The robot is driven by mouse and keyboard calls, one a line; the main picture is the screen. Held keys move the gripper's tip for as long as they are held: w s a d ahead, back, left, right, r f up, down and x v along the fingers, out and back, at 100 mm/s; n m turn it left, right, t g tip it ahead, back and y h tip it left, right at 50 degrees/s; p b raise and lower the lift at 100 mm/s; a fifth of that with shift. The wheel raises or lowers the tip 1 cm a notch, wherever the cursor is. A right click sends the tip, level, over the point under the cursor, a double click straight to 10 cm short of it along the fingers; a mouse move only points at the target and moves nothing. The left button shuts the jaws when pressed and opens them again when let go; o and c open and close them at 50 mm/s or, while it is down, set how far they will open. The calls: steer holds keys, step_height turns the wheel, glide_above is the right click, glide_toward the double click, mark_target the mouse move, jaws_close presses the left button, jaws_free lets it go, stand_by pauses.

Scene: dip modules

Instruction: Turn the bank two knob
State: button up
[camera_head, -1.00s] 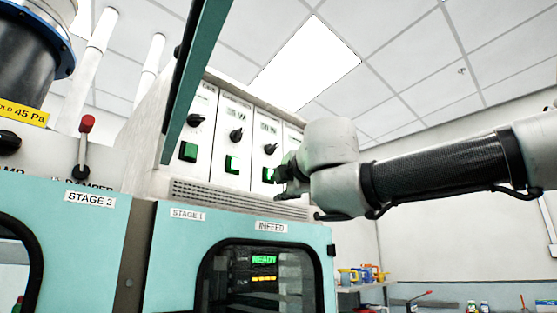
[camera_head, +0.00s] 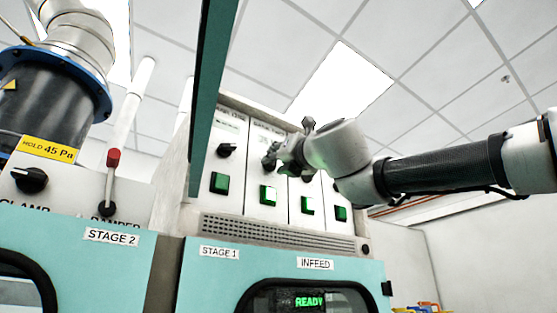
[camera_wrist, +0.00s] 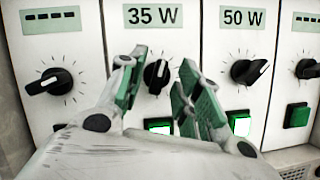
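Several white modules stand side by side in a panel. The second module from the left reads 35 W in the wrist view, and its black knob (camera_wrist: 157,76) has a white pointer tilted slightly right of upright. I take this as the bank two knob; no bank name is readable. My gripper (camera_wrist: 160,82) is open, with one green-padded finger on each side of this knob. I see no clear contact.
Neighbouring knobs are close: the first module's knob (camera_wrist: 56,82) at left and the 50 W module's knob (camera_wrist: 250,72) at right. Green buttons sit below, one lit (camera_wrist: 158,126) under the 35 W knob. A teal upright post (camera_head: 210,90) stands left of the modules.

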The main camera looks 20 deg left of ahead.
steer(key=shift+w+a+r, duration=0.1)
steer(key=shift+w+a, duration=0.05)
steer(key=shift+c, duration=0.2)
jaws_close()
steer(key=shift+a+m, duration=0.1)
steer(key=shift+m, duration=0.4)
steer(key=shift+m+t+h, duration=0.15)
steer(key=shift+m+h, duration=0.7)
steer(key=shift+m, duration=0.9)
steer(key=shift+m+t+h, duration=0.2)
steer(key=shift+m+h, duration=0.7)
steer(key=shift+m, duration=0.9)
steer(key=shift+m+t+h, duration=0.15)
steer(key=shift+m+h, duration=0.7)
steer(key=shift+m, duration=0.9)
